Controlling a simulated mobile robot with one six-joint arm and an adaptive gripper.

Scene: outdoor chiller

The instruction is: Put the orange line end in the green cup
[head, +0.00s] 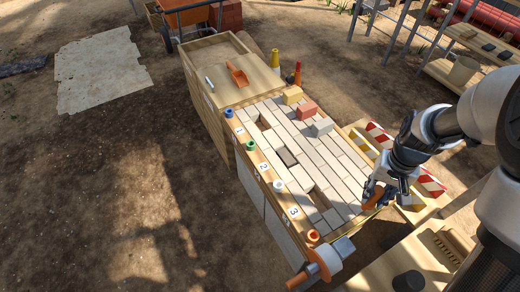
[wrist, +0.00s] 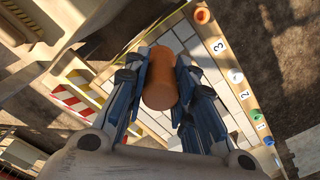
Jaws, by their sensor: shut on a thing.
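My gripper (head: 374,190) is shut on the orange line end (head: 374,202), over the near right edge of the block-paved bench. In the wrist view the orange line end (wrist: 160,80) is a plain cylinder between the two blue-grey fingers (wrist: 158,88). The green cup (head: 250,145) sits on the wooden strip along the left edge of the bench, between the blue cup and the white cup. It also shows small in the wrist view (wrist: 256,113), well to the right of the gripper. The gripper is far from it.
The blue cup (head: 228,112), white cup (head: 279,185) and orange cup (head: 313,236) share the numbered strip. Yellow, red and grey blocks (head: 307,111) stand toward the back. A striped barrier (head: 425,182) is right.

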